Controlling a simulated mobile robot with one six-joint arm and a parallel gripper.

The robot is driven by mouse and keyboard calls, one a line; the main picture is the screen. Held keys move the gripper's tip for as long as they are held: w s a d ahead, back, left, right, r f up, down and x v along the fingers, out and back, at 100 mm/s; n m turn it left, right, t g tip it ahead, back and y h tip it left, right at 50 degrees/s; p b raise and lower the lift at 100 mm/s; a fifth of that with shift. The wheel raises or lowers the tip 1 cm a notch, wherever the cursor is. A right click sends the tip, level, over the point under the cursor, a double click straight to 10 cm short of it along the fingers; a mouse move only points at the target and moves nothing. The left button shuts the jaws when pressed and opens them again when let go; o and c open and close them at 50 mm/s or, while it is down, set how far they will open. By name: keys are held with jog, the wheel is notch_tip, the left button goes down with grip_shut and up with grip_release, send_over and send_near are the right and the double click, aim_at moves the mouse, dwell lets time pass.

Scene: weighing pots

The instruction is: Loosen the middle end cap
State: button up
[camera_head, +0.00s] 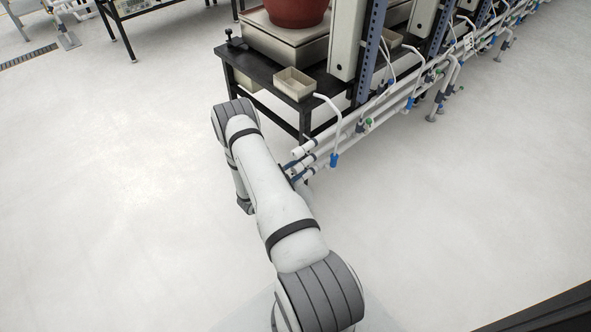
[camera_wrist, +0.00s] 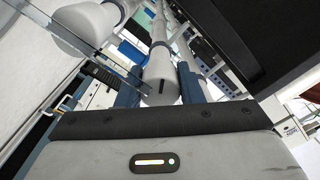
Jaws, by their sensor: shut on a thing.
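The middle end cap (camera_wrist: 161,88) is a pale round cap with a dark slot, on the end of a white pipe. It sits between the two blue fingers of my gripper (camera_wrist: 160,94) in the wrist view, and the gripper is shut on it. Another white end cap (camera_wrist: 78,27) shows at the upper left of that view, apart from the fingers. In the head view, my arm reaches to the pipe ends, and the upper end cap (camera_head: 298,152) shows there. My forearm and wrist partly hide the lower pipe ends and the gripper.
The white pipes (camera_head: 400,97) run back to the right along a black table (camera_head: 262,72). A beige open box (camera_head: 294,84) and a scale (camera_head: 285,42) with a red-brown pot (camera_head: 296,10) stand on the table. The pale floor (camera_head: 100,180) is clear at left.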

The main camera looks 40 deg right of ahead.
aim_at(293, 171)
jog(key=o, duration=1)
jog(key=shift+c, duration=0.2)
jog(key=a+p, duration=0.1)
jog(key=a, duration=0.2)
jog(key=a+p, duration=0.1)
jog(key=a, duration=0.2)
jog(key=shift+s+a, duration=0.2)
jog(key=shift+a, duration=0.15)
jog(key=shift+s+a, duration=0.1)
jog(key=shift+a, duration=0.45)
